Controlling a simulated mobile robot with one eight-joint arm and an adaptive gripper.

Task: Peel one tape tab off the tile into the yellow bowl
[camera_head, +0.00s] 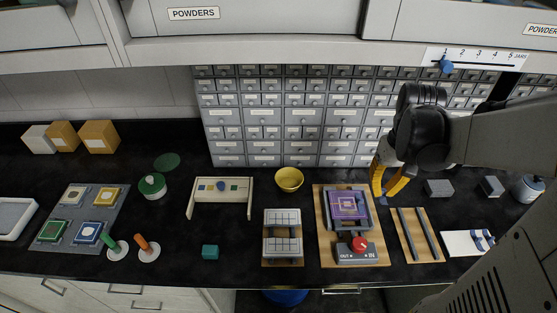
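The yellow bowl (289,180) stands upright on the black bench, left of my gripper, and looks empty. A flat white tile (460,244) lies at the front right. Small blue tabs (481,240) sit at its right side; they look like the tape tabs, but their exact number is hard to tell. My gripper (382,196) points down behind the wooden boards, right of the bowl and behind and left of the tile. Its yellow fingers slant toward each other. Something blue shows at the tips, and I cannot tell whether it is part of the fingers or held.
A board with a purple panel and red knob (359,244) and a board with dark rails (416,235) stand near my gripper. Grey blocks (439,188) and a jar (527,188) are at the right. A drawer cabinet (300,115) lines the back. A teal block (210,252) lies front left.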

